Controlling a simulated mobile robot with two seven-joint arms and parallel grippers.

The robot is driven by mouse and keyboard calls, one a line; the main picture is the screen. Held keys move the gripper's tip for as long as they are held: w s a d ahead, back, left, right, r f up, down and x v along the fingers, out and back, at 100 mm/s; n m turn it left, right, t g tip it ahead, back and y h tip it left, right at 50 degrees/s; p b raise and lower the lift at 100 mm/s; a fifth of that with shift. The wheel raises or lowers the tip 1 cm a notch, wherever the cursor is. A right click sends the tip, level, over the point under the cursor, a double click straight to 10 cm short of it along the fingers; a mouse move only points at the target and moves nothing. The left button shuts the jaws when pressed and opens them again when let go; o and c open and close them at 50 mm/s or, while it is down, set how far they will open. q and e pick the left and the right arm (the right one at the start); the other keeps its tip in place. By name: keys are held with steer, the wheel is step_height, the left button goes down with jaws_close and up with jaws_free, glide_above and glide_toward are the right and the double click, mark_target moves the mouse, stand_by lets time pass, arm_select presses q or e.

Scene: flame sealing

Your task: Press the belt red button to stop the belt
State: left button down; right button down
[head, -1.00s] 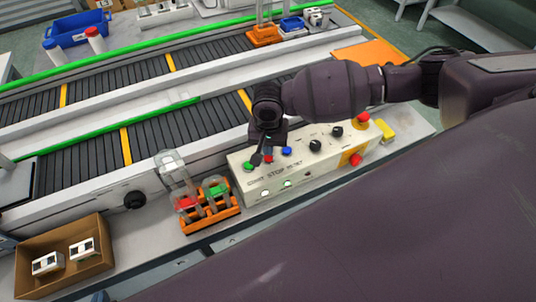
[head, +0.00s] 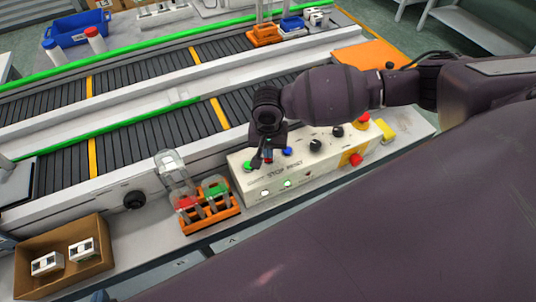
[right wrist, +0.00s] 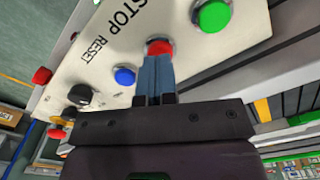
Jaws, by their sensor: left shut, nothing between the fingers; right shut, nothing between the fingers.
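The red STOP button (right wrist: 160,47) is on the white control box (head: 325,170), between a green button (right wrist: 214,16) and a blue button (right wrist: 124,76). My right gripper (right wrist: 156,62) is shut and empty. Its blue-grey fingertips overlap the lower edge of the red button in the right wrist view; whether they touch or press it I cannot tell. In the head view the right gripper (head: 262,160) is over the button row and mostly hides the red button. A small dark tip at the bottom left edge of the head view appears to be my left gripper (head: 100,297).
Two conveyor belts (head: 150,140) run behind the box. An orange rack (head: 210,215) with red and green pieces stands left of the box. A cardboard box (head: 65,280) with two white parts is at far left. Black knobs and another red button (head: 355,159) lie further right.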

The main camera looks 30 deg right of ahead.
steer(key=shift+f, duration=0.45)
steer(key=shift+f, duration=0.2)
stand_by(0.3)
steer(key=shift+r+p, duration=0.85)
steer(key=shift+r, duration=0.05)
steer(key=shift+r+p, duration=0.7)
steer(key=shift+p, duration=0.25)
steer(key=shift+r+p, duration=0.95)
steer(key=shift+r, duration=1.45)
